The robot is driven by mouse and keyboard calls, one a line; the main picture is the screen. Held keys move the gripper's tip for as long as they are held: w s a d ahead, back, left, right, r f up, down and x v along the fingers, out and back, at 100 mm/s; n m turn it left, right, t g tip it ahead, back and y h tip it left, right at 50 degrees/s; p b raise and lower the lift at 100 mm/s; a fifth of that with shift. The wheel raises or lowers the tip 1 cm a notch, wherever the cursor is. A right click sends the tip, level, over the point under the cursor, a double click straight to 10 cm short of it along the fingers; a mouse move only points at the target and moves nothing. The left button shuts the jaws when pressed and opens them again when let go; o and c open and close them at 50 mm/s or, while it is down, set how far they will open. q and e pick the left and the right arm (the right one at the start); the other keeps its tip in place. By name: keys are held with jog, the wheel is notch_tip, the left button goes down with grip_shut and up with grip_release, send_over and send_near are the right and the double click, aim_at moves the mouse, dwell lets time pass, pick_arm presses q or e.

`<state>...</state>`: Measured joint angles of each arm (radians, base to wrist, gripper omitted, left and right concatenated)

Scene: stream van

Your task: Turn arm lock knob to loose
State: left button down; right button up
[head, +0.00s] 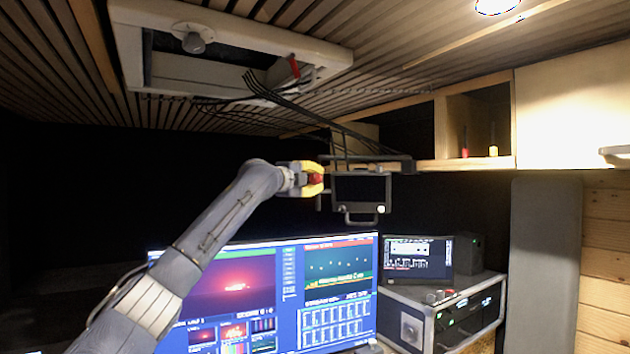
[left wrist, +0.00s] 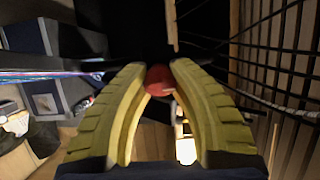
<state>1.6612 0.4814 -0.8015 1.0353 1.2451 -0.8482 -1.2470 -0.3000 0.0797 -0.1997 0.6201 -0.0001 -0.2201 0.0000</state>
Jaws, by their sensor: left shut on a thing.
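My left gripper (head: 312,180) has yellow fingers and is shut on a red knob (head: 316,180), just left of a small hanging monitor (head: 361,188). The left wrist view shows the red knob (left wrist: 160,80) between the tips of the two yellow fingers of my left gripper (left wrist: 158,82). The monitor hangs below a dark arm (head: 375,160) and has a handle under it. The fingers hide much of the knob, and I cannot tell which way it is turned. My right gripper is not in view.
Black cables (head: 300,108) run from the ceiling hatch (head: 225,50) down to the dark arm. A wide screen (head: 335,270) stands below, with a rack case (head: 450,310) to its right. Wooden shelves (head: 478,125) are at the upper right.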

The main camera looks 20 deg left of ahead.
pick_arm(q)
jog(key=shift+d, duration=0.1)
jog(key=n+t, duration=0.1)
jog(key=n, duration=0.3)
jog(key=shift+t, duration=0.3)
jog(key=shift+n+t, duration=0.5)
jog(key=shift+n, duration=1.2)
jog(key=c, duration=1.3)
grip_release()
jog(key=shift+d, duration=0.15)
jog(key=shift+o, duration=1.4)
jog(key=v, duration=0.7)
jog(key=shift+s, duration=0.25)
